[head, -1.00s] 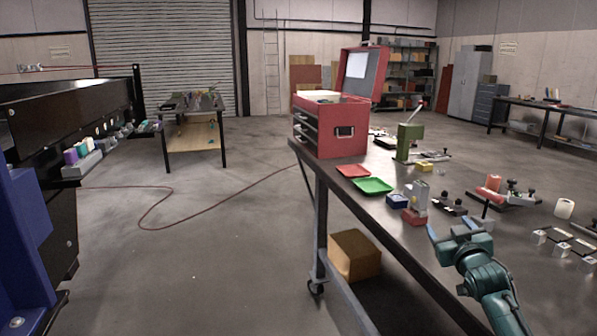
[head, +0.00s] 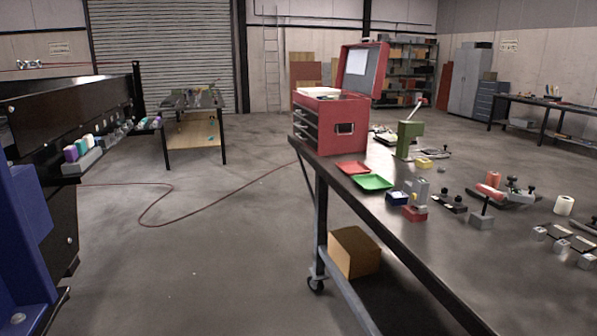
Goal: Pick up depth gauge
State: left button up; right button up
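The workbench (head: 480,265) on the right carries many small items. I cannot tell for certain which one is the depth gauge. A grey block with a thin dark upright rod (head: 482,220) stands near the middle of the bench top. Left of it are a low black piece with knobs (head: 452,203) and a grey upright block (head: 420,190) behind a small red block (head: 413,214). Several small silver blocks (head: 560,245) sit at the right edge of the view. Neither of my grippers is in view.
A red tool chest (head: 335,130) with open lid, a red tray (head: 353,168), a green tray (head: 373,182) and a green press (head: 408,138) occupy the far end. A cardboard box (head: 353,252) sits below. The front bench top is clear. A red hose (head: 215,202) crosses the floor.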

aim_at(420, 185)
jog(key=i+z, duration=0.15)
jog(key=z, duration=0.25)
jog(key=i+j+z, duration=0.1)
jog(key=z, duration=0.25)
jog(key=i+j+z, duration=0.15)
jog(key=z, duration=0.25)
jog(key=i+j+z, duration=0.1)
jog(key=i+j, duration=0.25)
jog(key=i+j+z, duration=0.1)
jog(key=i+j, duration=0.25)
jog(key=j, duration=0.15)
jog(key=i+j+z, duration=0.1)
jog(key=i+j, duration=0.2)
jog(key=j, duration=0.2)
